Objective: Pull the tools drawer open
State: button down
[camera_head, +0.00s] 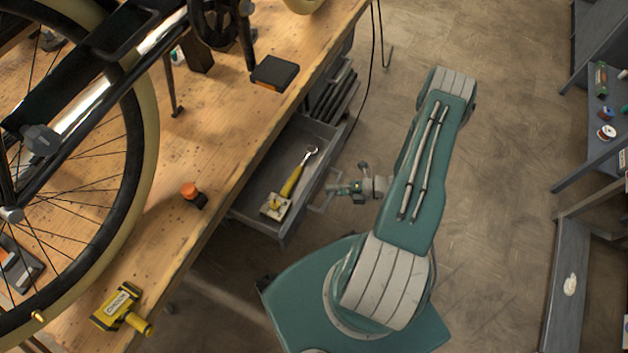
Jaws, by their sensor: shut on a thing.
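The grey tools drawer (258,225) stands pulled out from under the wooden workbench, with its inside showing. A yellow-handled wrench (292,181) and a small yellow and white item (276,206) lie in it. The drawer's handle (317,207) is on its front, on the right side in the picture. My gripper (333,190) is at the handle and shut on it. The fingers are small in this view, and their exact contact with the handle is hard to see.
The workbench (225,110) carries a trike wheel (148,125), a yellow tool (122,307) and an orange-capped item (192,193). Shelving (595,150) stands at the right. Floor (510,180) is clear between my arm and the shelving.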

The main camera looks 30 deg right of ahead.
jog(key=shift+s+d+f, duration=0.1)
jog(key=shift+s+d, duration=0.4)
jog(key=shift+s, duration=0.25)
jog(key=shift+s+d+f, duration=0.1)
jog(key=shift+s+d, duration=0.4)
jog(key=shift+s, duration=0.25)
jog(key=c, duration=0.6)
grip_release()
jog(key=shift+r, duration=0.1)
jog(key=v, duration=1.2)
